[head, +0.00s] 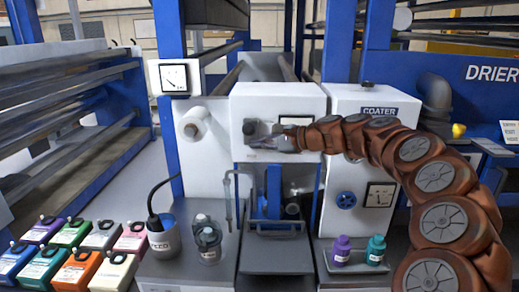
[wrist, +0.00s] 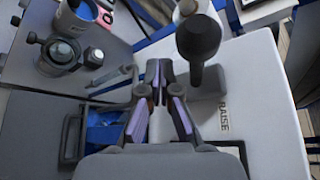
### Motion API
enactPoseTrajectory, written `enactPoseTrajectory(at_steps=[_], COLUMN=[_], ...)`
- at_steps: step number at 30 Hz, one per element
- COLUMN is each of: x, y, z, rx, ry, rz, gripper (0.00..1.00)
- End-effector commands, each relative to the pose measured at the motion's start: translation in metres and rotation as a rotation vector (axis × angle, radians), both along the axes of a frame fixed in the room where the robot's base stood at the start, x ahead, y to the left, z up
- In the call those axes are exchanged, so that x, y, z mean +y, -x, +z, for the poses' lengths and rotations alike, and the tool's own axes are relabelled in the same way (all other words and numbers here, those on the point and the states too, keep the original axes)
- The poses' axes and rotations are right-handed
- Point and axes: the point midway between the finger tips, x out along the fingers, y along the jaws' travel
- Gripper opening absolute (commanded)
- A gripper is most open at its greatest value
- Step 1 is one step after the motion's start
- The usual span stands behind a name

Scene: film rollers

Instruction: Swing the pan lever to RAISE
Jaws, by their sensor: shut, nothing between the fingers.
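The pan lever (wrist: 200,40) has a dark rounded knob on a short stem in the wrist view, set on the white coater panel (wrist: 258,90). The word RAISE (wrist: 222,117) is printed on the panel near the lever's base. My gripper (wrist: 159,72) is shut and empty, its fingertips just left of the lever with a small gap seen in the picture. In the head view my gripper (head: 278,138) is in front of the white coater housing (head: 250,98), close to the dark lever knob (head: 250,128). Contact with the lever cannot be told.
Below the housing is a blue pan unit (head: 272,195). A cup labelled with a cable (head: 162,240) and a clear-topped jar (head: 207,240) stand left of it. Purple (head: 342,248) and teal (head: 376,250) bottles stand to the right. Several coloured boxes (head: 75,270) lie at lower left.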

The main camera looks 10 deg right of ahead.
Motion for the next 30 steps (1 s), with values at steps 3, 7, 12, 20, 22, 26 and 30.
enactPoseTrajectory(at_steps=[3, 7, 12, 20, 22, 26, 30], x=[-0.001, -0.001, -0.001, -0.001, -0.001, -0.001, -0.001], y=[-0.002, -0.003, -0.005, -0.005, -0.005, -0.005, -0.005], z=[0.01, 0.017, 0.023, 0.028, 0.029, 0.03, 0.031], rx=[0.0, 0.0, -0.001, -0.002, -0.004, -0.004, -0.006], ry=[0.002, 0.002, 0.001, -0.003, -0.004, -0.005, -0.004], rz=[-0.002, -0.002, -0.001, 0.0, -0.001, -0.001, -0.002], gripper=[0.0, 0.0, 0.0, 0.0, 0.0, 0.0, 0.0])
